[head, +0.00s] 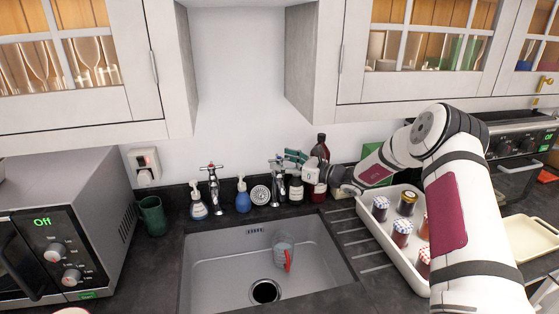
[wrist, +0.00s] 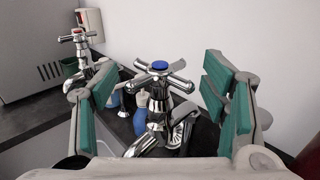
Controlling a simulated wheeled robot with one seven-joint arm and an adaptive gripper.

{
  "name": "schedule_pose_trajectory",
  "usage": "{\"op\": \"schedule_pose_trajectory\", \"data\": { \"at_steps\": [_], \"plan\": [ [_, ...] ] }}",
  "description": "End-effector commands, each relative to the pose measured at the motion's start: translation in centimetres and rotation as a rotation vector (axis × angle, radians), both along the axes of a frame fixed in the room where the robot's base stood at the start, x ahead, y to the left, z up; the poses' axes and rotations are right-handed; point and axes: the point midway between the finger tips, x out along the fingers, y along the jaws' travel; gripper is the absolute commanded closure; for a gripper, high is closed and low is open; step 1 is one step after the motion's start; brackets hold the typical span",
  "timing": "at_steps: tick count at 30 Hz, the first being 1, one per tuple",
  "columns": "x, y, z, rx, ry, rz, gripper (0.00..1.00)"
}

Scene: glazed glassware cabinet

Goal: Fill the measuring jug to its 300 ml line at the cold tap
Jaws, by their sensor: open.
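The measuring jug (head: 282,246), clear with a red handle, is in the grey sink (head: 222,262), near its back wall and below the cold tap (head: 276,172). Its water level and 300 ml line are too small to make out. In the wrist view the cold tap (wrist: 159,66) is chrome with a cross handle and a blue cap. My gripper (wrist: 160,88) is open, its green-padded fingers apart on either side of this handle. In the head view my gripper (head: 292,157) is just right of the tap top. I see no clear water stream.
A second chrome tap (head: 211,186) stands to the left. Soap bottles (head: 243,195) and a round scrubber (head: 261,195) line the back edge. Brown bottles stand right of the cold tap. A white tray of jars (head: 376,222) is right of the sink. Cupboards hang above.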

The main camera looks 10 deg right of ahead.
Motion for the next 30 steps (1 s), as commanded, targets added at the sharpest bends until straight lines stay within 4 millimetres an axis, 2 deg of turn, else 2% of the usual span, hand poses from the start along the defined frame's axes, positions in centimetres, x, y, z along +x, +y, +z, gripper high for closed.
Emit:
{"op": "schedule_pose_trajectory", "data": {
  "at_steps": [6, 15, 17, 22, 30],
  "plan": [
    [1.2, 1.2, 0.0, 0.001, 0.000, -0.001, 0.33],
    [1.3, 1.3, 0.0, 0.001, 0.001, -0.001, 0.33],
    [1.3, 1.3, 0.0, 0.001, 0.001, -0.001, 0.44],
    [1.3, 1.3, 0.0, 0.000, 0.000, -0.001, 0.82],
    [1.7, 1.2, 0.0, 0.000, -0.006, 0.032, 0.82]
  ]
}}
